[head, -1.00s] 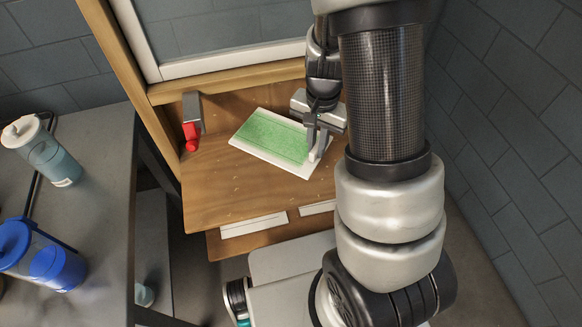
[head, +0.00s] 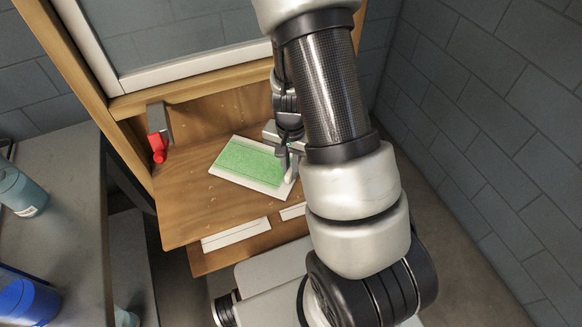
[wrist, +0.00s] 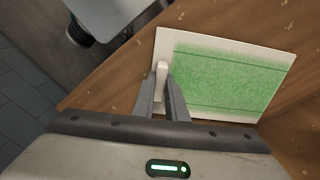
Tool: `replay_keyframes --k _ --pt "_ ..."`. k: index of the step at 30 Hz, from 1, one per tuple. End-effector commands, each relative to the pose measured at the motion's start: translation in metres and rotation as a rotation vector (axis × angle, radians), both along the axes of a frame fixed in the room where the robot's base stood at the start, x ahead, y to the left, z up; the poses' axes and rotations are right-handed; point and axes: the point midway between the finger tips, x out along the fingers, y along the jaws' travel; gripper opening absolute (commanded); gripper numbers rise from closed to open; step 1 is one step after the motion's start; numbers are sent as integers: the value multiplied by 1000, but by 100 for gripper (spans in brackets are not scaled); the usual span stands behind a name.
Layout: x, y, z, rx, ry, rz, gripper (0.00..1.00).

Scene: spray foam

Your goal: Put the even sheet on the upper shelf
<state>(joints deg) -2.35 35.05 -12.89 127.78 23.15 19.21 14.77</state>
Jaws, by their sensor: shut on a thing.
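The sheet is a flat white panel with an even green layer (head: 252,163) on its top face. It lies flat on or just above a wooden shelf board (head: 185,215) in the head view. The wrist view shows the green layer (wrist: 230,80) with a bare white border around it. My gripper (head: 289,166) is at the sheet's right edge in the head view. I cannot tell whether the sheet touches the board.
A red-tipped grey tool (head: 157,140) hangs at the left of the wooden cabinet. A second wooden board (head: 235,252) shows below the first, with white strips between. A grey table (head: 60,200) with bottles stands left. A tiled wall (head: 490,130) is close on the right.

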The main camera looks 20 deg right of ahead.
Motion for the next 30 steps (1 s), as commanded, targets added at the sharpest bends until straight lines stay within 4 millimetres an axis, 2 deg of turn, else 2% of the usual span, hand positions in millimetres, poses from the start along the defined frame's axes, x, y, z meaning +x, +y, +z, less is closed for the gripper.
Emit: replay_keyframes --k 1,2,5,13,17,20,30 --pt "0 0 -3 0 0 0 0" --pt "0 0 -3 0 0 0 14" --pt "0 0 -2 0 0 0 31" --pt "0 0 -2 0 0 0 31" --pt "0 0 6 0 -1 1 31" --pt "1 0 22 -1 -4 1 31" --pt "1 0 94 0 -4 1 31"
